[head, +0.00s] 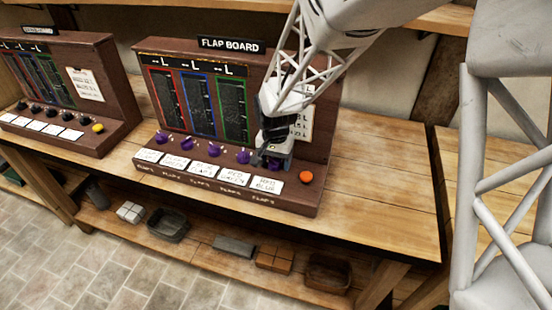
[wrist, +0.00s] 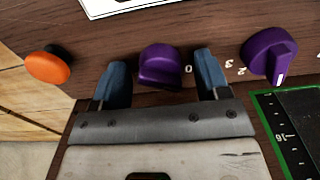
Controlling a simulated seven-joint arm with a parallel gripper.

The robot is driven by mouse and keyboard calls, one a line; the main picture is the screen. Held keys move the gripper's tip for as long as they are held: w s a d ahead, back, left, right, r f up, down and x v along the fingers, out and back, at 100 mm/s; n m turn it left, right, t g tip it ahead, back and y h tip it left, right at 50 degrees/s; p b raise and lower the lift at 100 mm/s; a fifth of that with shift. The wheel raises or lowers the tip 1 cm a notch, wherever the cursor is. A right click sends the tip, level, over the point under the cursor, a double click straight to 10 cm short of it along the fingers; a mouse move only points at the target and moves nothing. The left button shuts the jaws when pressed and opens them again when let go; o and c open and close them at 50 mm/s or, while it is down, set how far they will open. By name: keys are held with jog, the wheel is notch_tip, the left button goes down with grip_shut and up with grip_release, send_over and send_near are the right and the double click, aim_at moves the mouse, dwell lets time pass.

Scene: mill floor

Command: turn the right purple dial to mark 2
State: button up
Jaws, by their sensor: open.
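My gripper (head: 271,160) is open over the right end of the FLAP BOARD's sloping front. In the wrist view, its two blue fingertips (wrist: 162,75) stand on either side of the right purple dial (wrist: 160,60), with gaps showing. A "0" shows beside this dial; its pointer line and other marks cannot be made out. The gripper largely hides this dial in the head view. A neighbouring purple dial (wrist: 268,52) shows a white pointer line, with "2" and "3" beside it. It also shows in the head view (head: 243,156).
An orange button (head: 306,177) sits beside the right dial, also in the wrist view (wrist: 48,67). More purple dials (head: 186,143) run leftward above white cards (head: 205,174). A second board (head: 98,90) stands left. The bench (head: 385,190) is bare to the right.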

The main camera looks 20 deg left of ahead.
aim_at(275, 159)
jog(key=c, duration=0.9)
jog(key=shift+m, duration=0.8)
jog(key=o, duration=0.9)
jog(key=shift+r, duration=0.15)
jog(key=shift+r, duration=3.75)
